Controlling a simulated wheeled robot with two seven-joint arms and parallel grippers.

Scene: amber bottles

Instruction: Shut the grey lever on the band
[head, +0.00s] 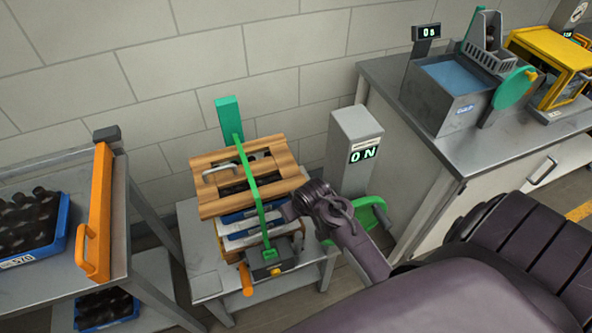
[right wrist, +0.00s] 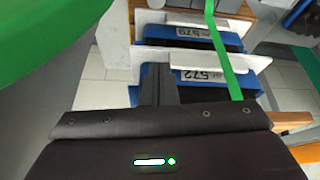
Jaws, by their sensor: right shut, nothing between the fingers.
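A green band (head: 252,180) runs from a green post (head: 228,115) over a wooden lid (head: 220,205) and down the front of a stack of crates. It ends at a dark grey buckle block (head: 262,272) with a small yellow spot, low in front. I cannot clearly tell the grey lever apart from this block or its position. My right gripper (head: 288,213) is beside the stack's right side, right of the band and above the block. In the right wrist view its fingers (right wrist: 158,84) are shut and empty, left of the band (right wrist: 222,60). My left gripper is out of view.
The stack includes blue crates (right wrist: 195,97) and stands on a grey table (head: 205,285). An orange handle (head: 246,280) sticks out near the block. A grey post reading "ON" (head: 354,135) and a green wheel (head: 372,213) stand right.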

